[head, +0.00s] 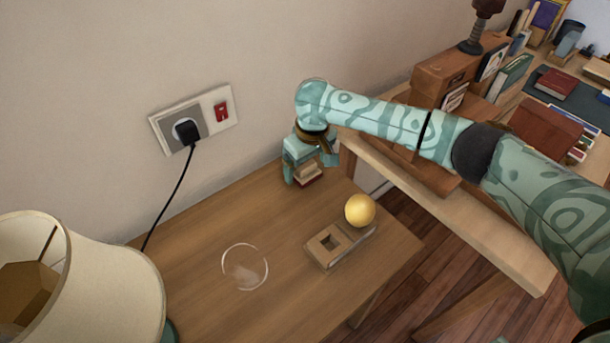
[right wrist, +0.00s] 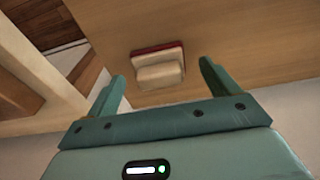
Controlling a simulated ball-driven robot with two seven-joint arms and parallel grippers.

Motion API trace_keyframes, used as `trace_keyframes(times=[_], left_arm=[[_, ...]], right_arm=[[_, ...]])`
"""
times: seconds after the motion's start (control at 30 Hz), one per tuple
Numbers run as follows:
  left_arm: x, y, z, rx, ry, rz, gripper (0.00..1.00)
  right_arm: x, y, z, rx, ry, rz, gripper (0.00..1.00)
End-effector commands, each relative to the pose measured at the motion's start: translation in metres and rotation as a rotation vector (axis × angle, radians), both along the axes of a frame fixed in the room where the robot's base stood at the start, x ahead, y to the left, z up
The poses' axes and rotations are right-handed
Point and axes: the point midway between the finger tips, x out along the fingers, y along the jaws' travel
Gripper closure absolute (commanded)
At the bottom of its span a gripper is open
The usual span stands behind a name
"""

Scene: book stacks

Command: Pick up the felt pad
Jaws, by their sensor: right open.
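The felt pad (head: 308,175) looks like a small cream block on a dark red base. It lies on the wooden side table near the wall, under my right gripper (head: 310,168). In the right wrist view the felt pad (right wrist: 158,68) shows between and slightly beyond the two fingers of the right gripper (right wrist: 162,78). The right gripper is open, with a finger on either side and visible gaps to the pad. In the head view the gripper partly hides the pad. My left gripper is not in view.
The side table (head: 195,255) also holds a wooden block with a square hole (head: 328,248), a yellow ball (head: 360,209), a clear round object (head: 245,267) and a lamp (head: 110,280). A plug (head: 187,131) sits in the wall. A desk (head: 480,225) with books stands at right.

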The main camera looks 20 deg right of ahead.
Motion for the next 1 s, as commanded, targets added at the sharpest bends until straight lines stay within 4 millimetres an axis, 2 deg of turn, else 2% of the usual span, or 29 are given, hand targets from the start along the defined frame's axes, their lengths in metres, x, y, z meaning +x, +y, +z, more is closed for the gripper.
trace_keyframes(times=[0.03, 0.07, 0.3, 0.47, 0.5, 0.8, 1.0], left_arm=[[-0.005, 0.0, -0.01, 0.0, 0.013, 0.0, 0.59], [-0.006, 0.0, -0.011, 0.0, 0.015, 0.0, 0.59], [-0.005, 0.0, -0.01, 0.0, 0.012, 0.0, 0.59], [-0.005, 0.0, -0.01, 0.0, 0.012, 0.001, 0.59], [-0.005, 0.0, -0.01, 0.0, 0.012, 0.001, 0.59], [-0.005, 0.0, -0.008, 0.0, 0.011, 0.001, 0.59], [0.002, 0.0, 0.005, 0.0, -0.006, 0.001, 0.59]], right_arm=[[0.001, 0.0, -0.018, -0.001, 0.007, 0.0, 0.13], [0.001, 0.0, -0.02, -0.001, 0.006, 0.0, 0.13], [0.002, 0.0, -0.016, 0.0, 0.0, 0.0, 0.13], [0.002, 0.0, -0.016, 0.0, 0.0, 0.0, 0.57], [0.002, 0.0, -0.016, 0.0, 0.0, 0.0, 0.61], [0.002, 0.0, -0.015, -0.001, 0.0, 0.0, 0.62], [0.002, 0.001, 0.006, 0.0, -0.004, 0.001, 0.62]])
